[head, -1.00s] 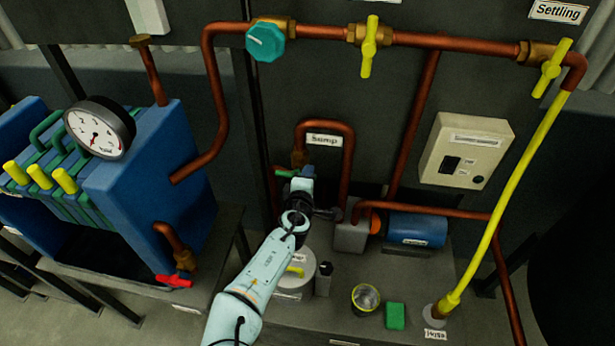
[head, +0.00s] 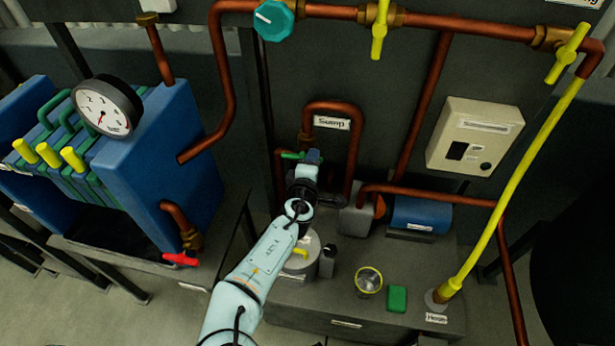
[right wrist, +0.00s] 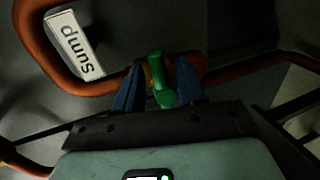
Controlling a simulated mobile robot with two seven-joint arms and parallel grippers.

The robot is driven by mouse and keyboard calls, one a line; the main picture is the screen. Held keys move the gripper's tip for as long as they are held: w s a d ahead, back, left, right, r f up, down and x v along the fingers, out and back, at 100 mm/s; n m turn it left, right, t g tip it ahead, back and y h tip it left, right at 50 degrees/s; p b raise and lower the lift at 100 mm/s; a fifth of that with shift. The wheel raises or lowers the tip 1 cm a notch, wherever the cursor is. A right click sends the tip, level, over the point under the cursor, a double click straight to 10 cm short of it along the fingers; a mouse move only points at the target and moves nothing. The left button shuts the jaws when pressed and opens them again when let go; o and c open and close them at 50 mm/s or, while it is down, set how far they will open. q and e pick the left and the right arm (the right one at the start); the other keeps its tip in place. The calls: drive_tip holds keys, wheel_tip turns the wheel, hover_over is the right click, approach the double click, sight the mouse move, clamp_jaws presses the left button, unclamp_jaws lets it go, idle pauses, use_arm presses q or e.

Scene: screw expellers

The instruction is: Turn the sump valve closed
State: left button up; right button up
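The sump valve's green handle (head: 291,155) shows at the base of the copper loop beside the "Sump" label (head: 332,123). In the right wrist view the handle (right wrist: 160,78) lies between the two blue fingers of my right gripper (right wrist: 158,86). A gap shows between the handle and each finger, so the gripper looks open around it. In the head view my right gripper (head: 309,160) is right at the handle and hides part of the valve. My left gripper is in neither view.
Copper pipes (head: 328,107) run close around the gripper. A blue pump motor (head: 420,213) stands to its right. Below on the bench (head: 400,325) are a lidded pot (head: 306,268), a cup (head: 368,281) and a green block (head: 397,299). A blue filter press (head: 165,150) stands at the left.

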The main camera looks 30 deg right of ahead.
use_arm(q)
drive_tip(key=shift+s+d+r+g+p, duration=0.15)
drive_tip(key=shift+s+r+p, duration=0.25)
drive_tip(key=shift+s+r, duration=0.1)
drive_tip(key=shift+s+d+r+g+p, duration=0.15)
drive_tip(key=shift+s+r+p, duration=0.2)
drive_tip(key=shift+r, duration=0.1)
use_arm(e)
drive_tip(key=v, duration=1.1)
drive_tip(key=shift+s, duration=0.2)
drive_tip(key=shift+a+r, duration=0.1)
drive_tip(key=shift+r, duration=0.05)
